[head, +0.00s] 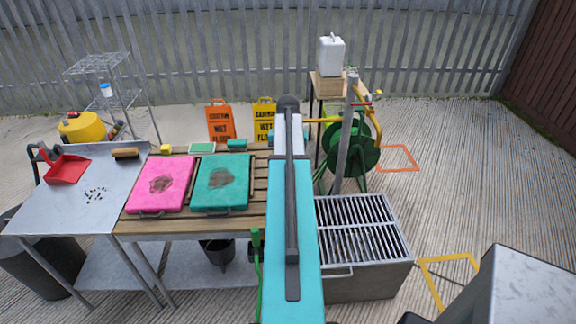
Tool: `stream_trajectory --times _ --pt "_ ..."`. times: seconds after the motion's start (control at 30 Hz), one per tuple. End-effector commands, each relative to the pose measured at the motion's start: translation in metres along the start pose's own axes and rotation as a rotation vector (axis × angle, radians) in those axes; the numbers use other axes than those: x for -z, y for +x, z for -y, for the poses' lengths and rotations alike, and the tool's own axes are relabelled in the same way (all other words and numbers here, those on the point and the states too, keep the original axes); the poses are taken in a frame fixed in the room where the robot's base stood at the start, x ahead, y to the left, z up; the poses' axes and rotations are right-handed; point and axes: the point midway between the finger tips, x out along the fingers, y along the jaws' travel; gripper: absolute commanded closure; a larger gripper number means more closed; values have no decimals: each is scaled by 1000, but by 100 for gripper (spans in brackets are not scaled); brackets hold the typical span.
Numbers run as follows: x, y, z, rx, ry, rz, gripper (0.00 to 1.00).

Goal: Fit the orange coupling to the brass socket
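My turquoise arm stretches from the bottom of the head view to a dark joint near the middle. My gripper cannot be seen; the arm may be hiding it. I cannot pick out the orange coupling for certain. A yellow-orange hose length (324,120) shows just right of the arm, by a grey post (347,135). More yellow hose (375,125) curves over a green reel (362,158) behind the post. The brass socket is not distinguishable.
A slatted table with a pink pad (160,186) and a green pad (221,183) stands left of the arm. A grated metal basin (363,230) stands to its right. A steel table (75,215) is far left.

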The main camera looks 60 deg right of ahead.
Motion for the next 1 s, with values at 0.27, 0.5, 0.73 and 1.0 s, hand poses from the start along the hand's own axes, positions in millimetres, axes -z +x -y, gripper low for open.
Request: stream_trajectory --times 0.27,0.5,0.73,1.0 --pt "0 0 0 0 0 0 96" --pt "0 2 0 0 -1 0 96" --pt "0 5 1 0 -1 0 96" --pt "0 6 1 0 -1 0 96"
